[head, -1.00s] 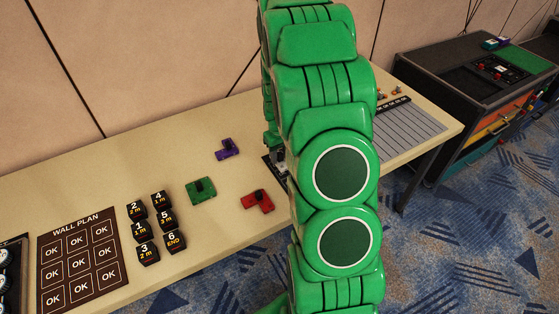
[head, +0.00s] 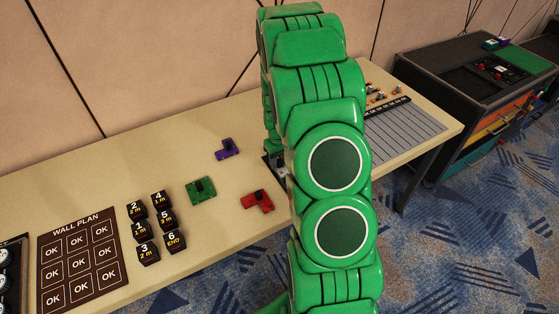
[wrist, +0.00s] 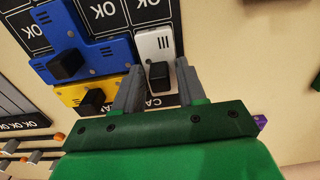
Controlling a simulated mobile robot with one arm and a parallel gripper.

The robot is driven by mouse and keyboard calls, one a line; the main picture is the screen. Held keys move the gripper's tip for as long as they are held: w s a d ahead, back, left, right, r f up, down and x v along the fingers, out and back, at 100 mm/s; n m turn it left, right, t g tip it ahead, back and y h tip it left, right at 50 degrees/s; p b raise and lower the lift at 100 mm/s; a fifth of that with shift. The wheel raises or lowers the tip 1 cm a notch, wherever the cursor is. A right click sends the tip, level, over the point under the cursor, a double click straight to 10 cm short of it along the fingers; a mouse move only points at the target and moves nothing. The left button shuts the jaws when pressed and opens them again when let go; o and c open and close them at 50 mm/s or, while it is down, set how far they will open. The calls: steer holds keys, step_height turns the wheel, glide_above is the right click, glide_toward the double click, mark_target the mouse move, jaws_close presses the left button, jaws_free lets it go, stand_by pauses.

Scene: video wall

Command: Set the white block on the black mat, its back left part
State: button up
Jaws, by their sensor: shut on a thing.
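The white block (wrist: 154,44), with a black knob (wrist: 158,76) on top, shows in the wrist view. My gripper (wrist: 159,70) is shut on it by the knob. The block is over the black mat (wrist: 104,12), close along the side of a blue block (wrist: 100,50). I cannot tell whether its underside touches the mat. A yellow block (wrist: 78,96) lies beside the blue one on the mat. In the head view my arm hides the white block and most of the mat; only a dark left edge of the mat (head: 274,172) shows.
Purple (head: 228,150), green (head: 201,190) and red (head: 258,202) blocks lie on the table left of my arm. Several black numbered blocks (head: 140,231) stand near the wall plan sheet (head: 112,234). A grey striped panel (head: 405,135) lies to the right.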

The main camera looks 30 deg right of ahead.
steer(key=shift+f, duration=0.35)
steer(key=o, duration=1)
steer(key=shift+s, duration=0.1)
steer(key=shift+o, duration=1.1)
steer(key=shift+f, duration=0.1)
steer(key=shift+s, duration=0.1)
step_height(320, 180, up, 12)
steer(key=r, duration=0.1)
steer(key=s+a+r, duration=0.8)
steer(key=a+r, duration=0.1)
steer(key=s+a+r, duration=0.3)
steer(key=s, duration=0.6)
steer(key=s+a+r+g, duration=0.1)
steer(key=s+a+r, duration=0.2)
steer(key=s, duration=0.5)
steer(key=s+a+r, duration=0.3)
steer(key=s+a, duration=0.2)
steer(key=s, duration=0.4)
steer(key=shift+s+r+g, duration=0.3)
steer(key=shift+s+g, duration=0.05)
steer(key=shift+g, duration=0.05)
